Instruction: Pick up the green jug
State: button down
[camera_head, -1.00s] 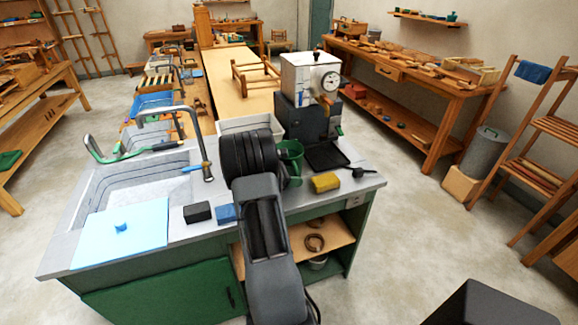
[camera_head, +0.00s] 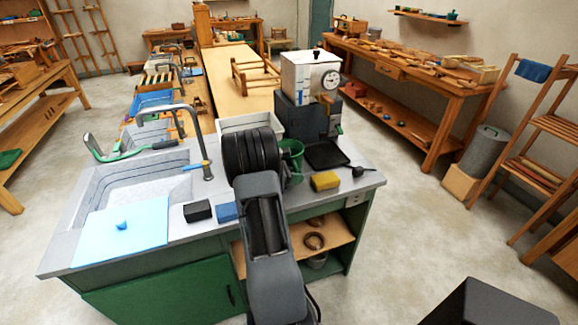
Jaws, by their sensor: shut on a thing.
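The green jug (camera_head: 292,151) is upright at the middle of the grey counter, just right of my dark wrist and in front of the white and black machine. My wrist hides its left side. My gripper (camera_head: 274,161) is at the jug, shut on it. The fingertips are hidden behind my wrist, so the exact grip point does not show. I cannot tell whether the jug's base touches the counter.
The machine (camera_head: 310,95) and its black tray (camera_head: 327,156) stand close right of the jug. A yellow sponge (camera_head: 325,181) lies in front. A white bin (camera_head: 250,122) is behind. The sink (camera_head: 130,180) with its tap (camera_head: 200,150) is left.

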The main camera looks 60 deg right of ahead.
aim_at(296, 166)
jog(key=shift+r, duration=0.2)
jog(key=shift+r, duration=0.25)
notch_tip(296, 166, up, 2)
jog(key=shift+r+b, duration=0.2)
jog(key=shift+b, duration=0.15)
jog(key=s+a+r+b, duration=0.1)
jog(key=s+a+r, duration=0.6)
jog(key=a+r, duration=0.2)
jog(key=shift+s+a+r, duration=0.2)
jog(key=shift+a+r, duration=0.2)
jog(key=shift+a, duration=1)
